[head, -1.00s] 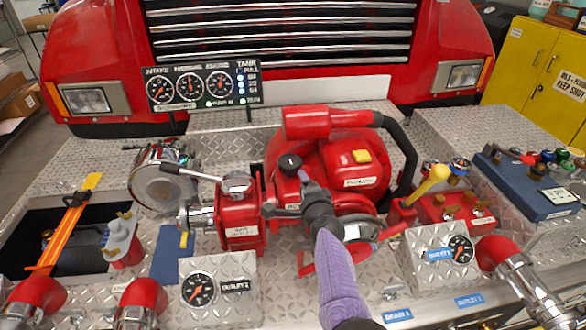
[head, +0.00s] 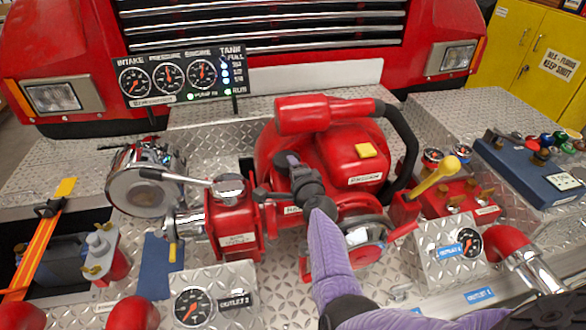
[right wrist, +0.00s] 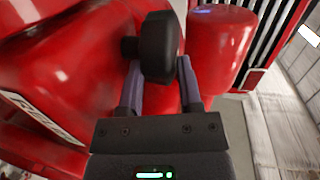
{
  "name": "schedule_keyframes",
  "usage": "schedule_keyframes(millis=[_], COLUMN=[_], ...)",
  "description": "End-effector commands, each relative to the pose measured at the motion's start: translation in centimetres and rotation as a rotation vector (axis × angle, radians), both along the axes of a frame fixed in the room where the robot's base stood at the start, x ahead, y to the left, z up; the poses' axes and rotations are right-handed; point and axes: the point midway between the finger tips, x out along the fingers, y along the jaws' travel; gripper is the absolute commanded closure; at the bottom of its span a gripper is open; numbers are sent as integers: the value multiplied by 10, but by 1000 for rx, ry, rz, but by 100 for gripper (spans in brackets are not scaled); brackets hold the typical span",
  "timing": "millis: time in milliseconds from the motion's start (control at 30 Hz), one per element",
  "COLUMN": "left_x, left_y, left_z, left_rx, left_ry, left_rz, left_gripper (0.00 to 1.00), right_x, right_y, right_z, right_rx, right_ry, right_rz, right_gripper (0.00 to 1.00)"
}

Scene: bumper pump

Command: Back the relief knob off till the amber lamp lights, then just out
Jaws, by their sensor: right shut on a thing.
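A black knob (right wrist: 158,45) on the red pump (head: 330,150) is held between the two fingers of my right gripper (right wrist: 160,68) in the right wrist view. In the head view my right gripper (head: 285,168) covers the knob from the front, so its mark and setting are hidden. The gauge panel (head: 180,78) stands behind the pump on the left. My left gripper is out of view.
A red block with a chrome lever (head: 178,180) stands just left of my right gripper. A black hose (head: 408,145) and a yellow-handled lever (head: 432,182) are on the right. Outlet gauges (head: 192,307) sit in front. The truck grille rises behind.

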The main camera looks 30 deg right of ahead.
Motion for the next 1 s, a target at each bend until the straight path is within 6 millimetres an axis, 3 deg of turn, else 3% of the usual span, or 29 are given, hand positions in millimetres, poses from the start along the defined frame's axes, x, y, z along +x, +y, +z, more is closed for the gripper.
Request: schedule_keyframes(millis=[300,633,667,700,1000], left_x=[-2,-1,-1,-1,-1], left_y=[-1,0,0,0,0], left_z=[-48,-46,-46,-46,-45], left_rx=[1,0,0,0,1], left_ry=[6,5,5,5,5], left_rz=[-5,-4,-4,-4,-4], left_gripper=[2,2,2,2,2], right_x=[2,1,1,1,0], right_y=[-11,-10,-10,-10,-11], right_z=[-6,-1,-1,-1,0], right_rx=[-6,0,0,0,0], right_ry=[0,2,2,2,1], right_rz=[283,314,314,314,311], right_gripper=[100,100,51,43,41])
